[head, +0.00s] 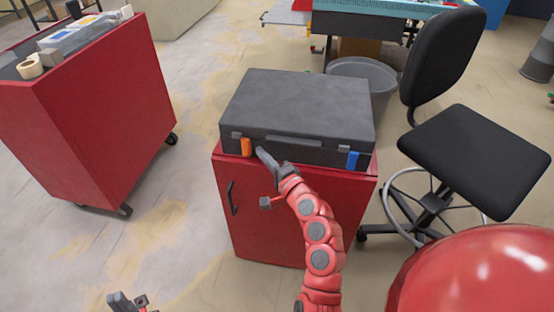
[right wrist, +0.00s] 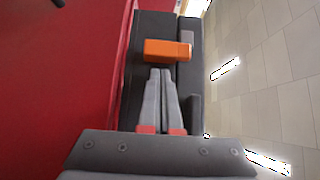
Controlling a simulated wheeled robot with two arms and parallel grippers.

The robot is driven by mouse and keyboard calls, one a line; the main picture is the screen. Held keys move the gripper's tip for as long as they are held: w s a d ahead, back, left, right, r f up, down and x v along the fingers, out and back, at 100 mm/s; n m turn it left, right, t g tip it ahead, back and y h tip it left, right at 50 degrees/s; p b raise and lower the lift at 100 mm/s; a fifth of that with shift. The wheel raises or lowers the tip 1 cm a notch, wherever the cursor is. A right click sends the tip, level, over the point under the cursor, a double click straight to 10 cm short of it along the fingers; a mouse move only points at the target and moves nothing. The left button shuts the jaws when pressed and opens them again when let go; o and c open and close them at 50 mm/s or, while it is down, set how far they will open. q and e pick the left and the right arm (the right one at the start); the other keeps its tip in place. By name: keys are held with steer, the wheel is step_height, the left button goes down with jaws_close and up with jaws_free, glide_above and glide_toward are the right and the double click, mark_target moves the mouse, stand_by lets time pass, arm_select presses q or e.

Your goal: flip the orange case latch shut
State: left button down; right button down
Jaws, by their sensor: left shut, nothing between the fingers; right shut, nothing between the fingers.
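The dark grey case (head: 300,100) lies closed on a red cabinet. Its orange latch (head: 246,147) is on the front face near the left end; I cannot tell whether it is fastened. My right gripper (head: 260,152) is shut and empty, its tips just right of the latch. In the right wrist view the shut fingers (right wrist: 161,72) point at the orange latch (right wrist: 168,51), with a small apparent gap; contact is not clear. My left gripper (head: 127,301) is shut and empty, low at the left, far from the case and partly cut off by the frame.
A blue latch (head: 352,160) is near the case's right end, and a handle (head: 293,141) lies between the latches. The red cabinet (head: 262,215) stands under the case. A red cart (head: 90,120) is at left, a black chair (head: 475,160) and grey bin (head: 368,75) at right.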

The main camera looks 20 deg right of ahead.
steer(key=shift+w+a, duration=0.3)
steer(key=shift+a, duration=0.15)
